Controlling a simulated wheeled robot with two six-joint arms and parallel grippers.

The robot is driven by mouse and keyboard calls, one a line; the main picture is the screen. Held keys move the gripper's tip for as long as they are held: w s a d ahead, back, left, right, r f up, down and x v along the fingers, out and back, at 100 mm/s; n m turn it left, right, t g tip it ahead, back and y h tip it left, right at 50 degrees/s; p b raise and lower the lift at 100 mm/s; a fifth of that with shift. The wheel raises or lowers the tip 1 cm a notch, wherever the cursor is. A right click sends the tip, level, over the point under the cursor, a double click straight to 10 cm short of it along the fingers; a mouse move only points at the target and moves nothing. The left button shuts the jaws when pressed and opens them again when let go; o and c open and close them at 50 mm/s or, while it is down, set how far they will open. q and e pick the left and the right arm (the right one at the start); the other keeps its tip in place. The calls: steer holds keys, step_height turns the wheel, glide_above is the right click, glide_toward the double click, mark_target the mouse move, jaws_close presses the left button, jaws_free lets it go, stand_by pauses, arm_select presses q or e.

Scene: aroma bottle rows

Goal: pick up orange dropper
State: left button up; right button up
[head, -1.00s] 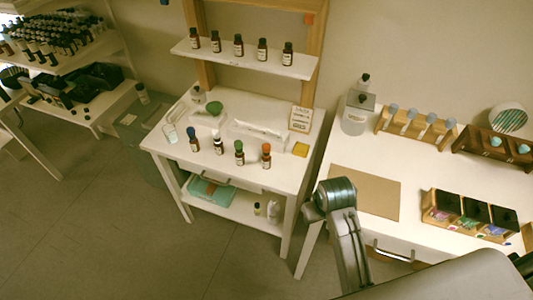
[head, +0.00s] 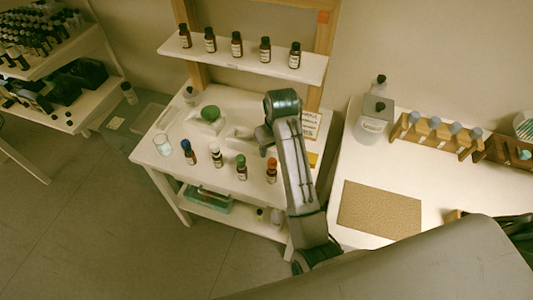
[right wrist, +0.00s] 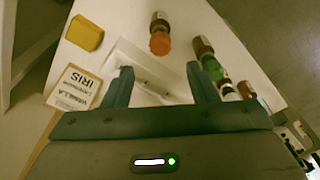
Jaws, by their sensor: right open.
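The orange-capped dropper bottle (head: 272,171) stands upright at the right end of a row near the front edge of the small white table. In the right wrist view its orange cap (right wrist: 159,44) shows beyond the fingertips, roughly between them. My right gripper (right wrist: 159,72) is open and empty, apart from the bottle. In the head view my right gripper (head: 263,140) hangs over the table behind the orange-capped bottle, partly hidden by its own wrist. My left gripper is not in view.
Green-capped (head: 241,167), white-capped (head: 216,155) and blue-capped (head: 188,152) bottles stand left of it. A yellow block (right wrist: 84,33), a label card (right wrist: 75,88) and a white tray (right wrist: 138,68) lie nearby. Several brown bottles stand on the shelf (head: 228,60) above.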

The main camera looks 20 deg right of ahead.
mark_target(273, 161)
steer(key=shift+w+f, duration=0.2)
steer(key=shift+f, duration=0.1)
steer(key=shift+s+f+p, duration=0.15)
steer(key=shift+f+p, duration=0.2)
steer(key=shift+f, duration=0.1)
steer(key=f, duration=0.2)
steer(key=shift+s+f+p, duration=0.3)
steer(key=shift+s+p, duration=0.05)
steer(key=shift+p, duration=0.05)
steer(key=shift+w+f, duration=0.15)
steer(key=shift+f, duration=0.2)
steer(key=f+p, duration=0.1)
steer(key=f, duration=0.1)
steer(key=w+f+p, duration=0.1)
steer(key=f, duration=0.1)
steer(key=shift+a+f+p, duration=0.1)
steer(key=shift+p, duration=0.2)
steer(key=shift+f, duration=0.45)
steer(key=c, duration=0.7)
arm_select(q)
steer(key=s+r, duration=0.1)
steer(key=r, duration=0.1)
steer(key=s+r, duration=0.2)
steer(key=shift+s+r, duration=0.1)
